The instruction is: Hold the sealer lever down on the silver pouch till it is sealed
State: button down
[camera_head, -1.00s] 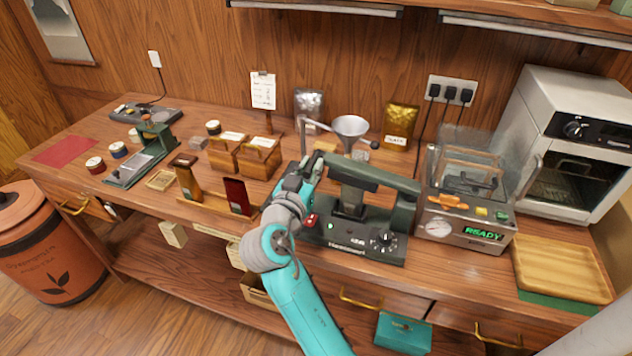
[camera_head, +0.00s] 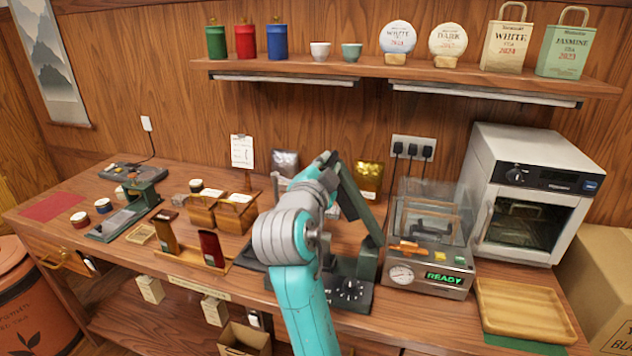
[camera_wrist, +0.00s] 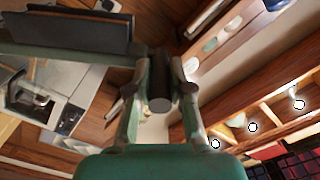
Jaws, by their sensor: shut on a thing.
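The sealer (camera_head: 350,292) is a dark green machine on the bench with a dial at its front. Its lever (camera_head: 360,205) is tilted steeply up from the hinge at the right. In the wrist view my gripper (camera_wrist: 160,100) is shut on the lever's dark round grip (camera_wrist: 160,82); the green lever arm (camera_wrist: 75,57) runs off to the left. A silver pouch (camera_head: 285,162) stands at the back of the bench, partly behind my arm. My arm hides much of the sealer's bed, so I cannot tell what lies on it.
A vacuum machine (camera_head: 430,265) reading READY stands right of the sealer, with a wooden tray (camera_head: 525,308) and a white oven (camera_head: 530,190) beyond. A gold pouch (camera_head: 368,178) stands behind. Wooden boxes (camera_head: 235,215) stand to the left. A loaded shelf (camera_head: 370,70) hangs above.

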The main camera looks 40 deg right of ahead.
jog(key=shift+s+d+r+m, duration=0.4)
jog(key=shift+s+d+m, duration=0.1)
jog(key=shift+s, duration=0.25)
jog(key=shift+s+d+r+m, duration=0.35)
jog(key=shift+s+d+m, duration=0.15)
jog(key=shift+s, duration=0.2)
jog(key=c, duration=1)
grip_release()
jog(key=shift+c, duration=0.2)
jog(key=shift+a, duration=0.1)
jog(key=v, duration=1.2)
